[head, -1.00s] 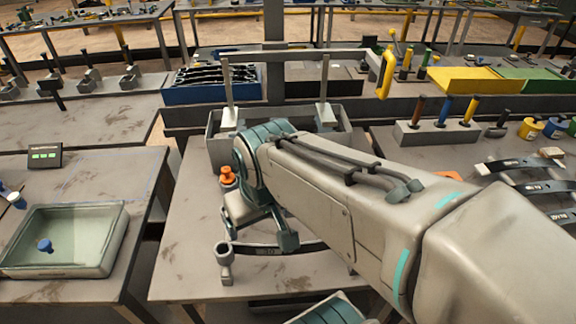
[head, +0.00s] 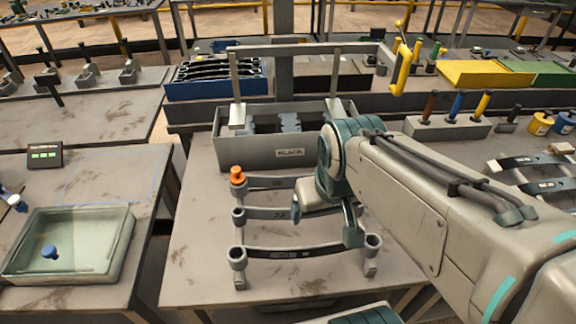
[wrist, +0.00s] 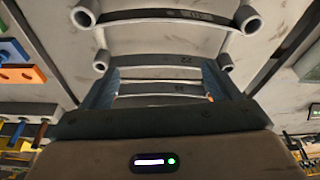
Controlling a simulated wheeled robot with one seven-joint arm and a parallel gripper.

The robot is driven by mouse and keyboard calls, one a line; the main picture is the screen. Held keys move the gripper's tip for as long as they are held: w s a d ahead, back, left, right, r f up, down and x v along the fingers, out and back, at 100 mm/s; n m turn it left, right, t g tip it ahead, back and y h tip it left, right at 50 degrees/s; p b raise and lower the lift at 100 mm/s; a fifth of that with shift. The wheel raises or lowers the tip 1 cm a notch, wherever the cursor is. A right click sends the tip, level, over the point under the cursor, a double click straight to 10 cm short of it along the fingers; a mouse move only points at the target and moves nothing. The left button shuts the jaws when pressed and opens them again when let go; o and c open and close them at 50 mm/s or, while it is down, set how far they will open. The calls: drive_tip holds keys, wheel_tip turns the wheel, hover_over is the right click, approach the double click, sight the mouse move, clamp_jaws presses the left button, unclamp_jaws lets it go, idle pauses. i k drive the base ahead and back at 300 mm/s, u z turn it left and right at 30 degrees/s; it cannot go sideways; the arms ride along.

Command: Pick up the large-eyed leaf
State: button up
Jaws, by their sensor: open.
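Three dark curved leaves with grey end eyes lie across the middle table. The front leaf (head: 290,252) has the largest-looking eyes; it also shows at the top of the wrist view (wrist: 165,15). The middle leaf (head: 270,213) and the back leaf (head: 265,183) lie behind it; the middle one shows below the front one in the wrist view (wrist: 165,60). My gripper (head: 325,222) is open and empty over the right half of the leaves, and hides parts of the middle and back ones. In the wrist view its fingers (wrist: 161,72) point toward the middle leaf.
An orange knob (head: 238,174) stands at the back leaf's left end. A grey bin labelled BLACK (head: 290,155) sits behind the leaves under a frame (head: 300,49). A glass-like tray (head: 100,268) is on the left table. Bare tabletop (head: 195,280) lies left of the leaves.

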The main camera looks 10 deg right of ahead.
sight(252, 181)
drive_tip(key=k, duration=1)
drive_tip(key=u, duration=1.15)
drive_tip(key=i, duration=1.1)
drive_tip(key=z, duration=1.75)
